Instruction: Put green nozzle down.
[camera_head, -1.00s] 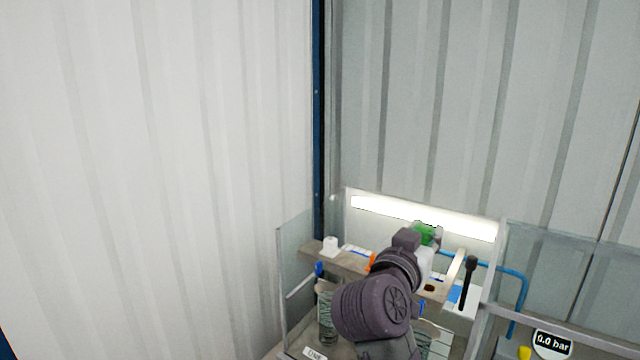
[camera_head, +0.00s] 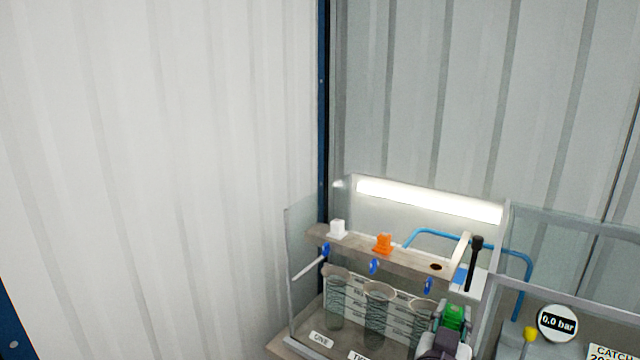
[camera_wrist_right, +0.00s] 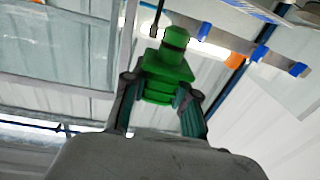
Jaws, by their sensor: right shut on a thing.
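The green nozzle (camera_wrist_right: 168,68) is held between the fingers of my right gripper (camera_wrist_right: 160,98) in the right wrist view. In the head view the green nozzle (camera_head: 453,316) and my right gripper (camera_head: 443,330) are low at the bottom right, in front of the cylinders and below the shelf. The grey-brown shelf (camera_head: 408,260) carries a white nozzle (camera_head: 337,229) and an orange nozzle (camera_head: 383,244). A dark empty hole (camera_head: 436,267) shows near the shelf's right end. My left gripper is not in view.
Several clear cylinders (camera_head: 376,310) stand under the shelf, with blue valves (camera_head: 374,267) above them. A black-handled tool (camera_head: 475,262) stands right of the hole. A glass panel frame (camera_head: 494,270) and a gauge reading 0.0 bar (camera_head: 557,322) are on the right.

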